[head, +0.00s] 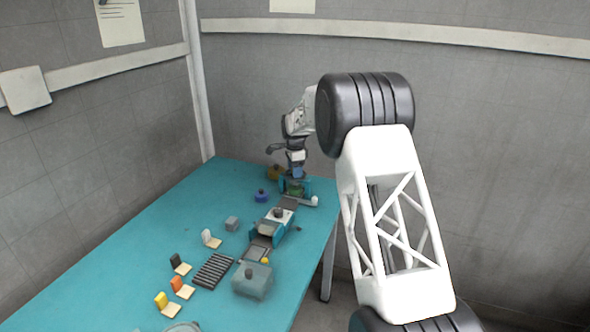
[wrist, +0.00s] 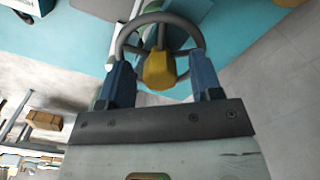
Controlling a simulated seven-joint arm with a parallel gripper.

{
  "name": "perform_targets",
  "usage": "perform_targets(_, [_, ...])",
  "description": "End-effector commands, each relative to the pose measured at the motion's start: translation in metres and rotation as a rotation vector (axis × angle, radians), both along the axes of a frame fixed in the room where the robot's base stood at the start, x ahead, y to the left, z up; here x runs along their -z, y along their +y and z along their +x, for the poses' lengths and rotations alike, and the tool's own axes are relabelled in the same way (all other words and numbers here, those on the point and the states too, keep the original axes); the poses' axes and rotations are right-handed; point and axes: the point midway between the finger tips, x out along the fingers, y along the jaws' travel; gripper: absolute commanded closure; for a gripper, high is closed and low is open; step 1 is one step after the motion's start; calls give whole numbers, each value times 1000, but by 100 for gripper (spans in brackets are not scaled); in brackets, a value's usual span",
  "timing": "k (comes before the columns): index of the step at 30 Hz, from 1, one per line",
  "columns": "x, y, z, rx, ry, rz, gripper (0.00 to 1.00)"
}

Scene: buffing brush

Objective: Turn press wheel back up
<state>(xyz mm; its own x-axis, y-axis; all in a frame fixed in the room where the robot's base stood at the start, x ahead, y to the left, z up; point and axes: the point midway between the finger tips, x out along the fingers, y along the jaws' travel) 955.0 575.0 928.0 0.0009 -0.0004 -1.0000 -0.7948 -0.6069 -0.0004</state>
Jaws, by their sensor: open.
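The press wheel (wrist: 196,30) shows in the wrist view as a grey ring with spokes. A yellow knob (wrist: 160,70) is at its near side. My gripper (wrist: 160,60) is open, with one blue finger on each side of the knob and small gaps visible. I cannot tell whether either finger touches the wheel rim. In the head view my gripper (head: 296,171) is at the far end of the table, over the teal press (head: 308,186). The wheel cannot be made out there.
The teal table (head: 120,255) holds a blue knobbed piece (head: 261,196), a brown one (head: 274,173), a teal-and-white fixture (head: 275,223), a grey box (head: 252,281) and a slatted rack (head: 213,270). The table's right edge is near the press.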

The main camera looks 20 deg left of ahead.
Motion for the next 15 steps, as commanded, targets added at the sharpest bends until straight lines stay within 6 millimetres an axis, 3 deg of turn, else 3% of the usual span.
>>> perform_targets(2, [0, 0, 0, 0, 0, 0, 42])
perform_targets(11, [0, 0, 0, 0, 0, 0, 88])
perform_targets(15, [0, 0, 0, -2, 0, 0, 90])
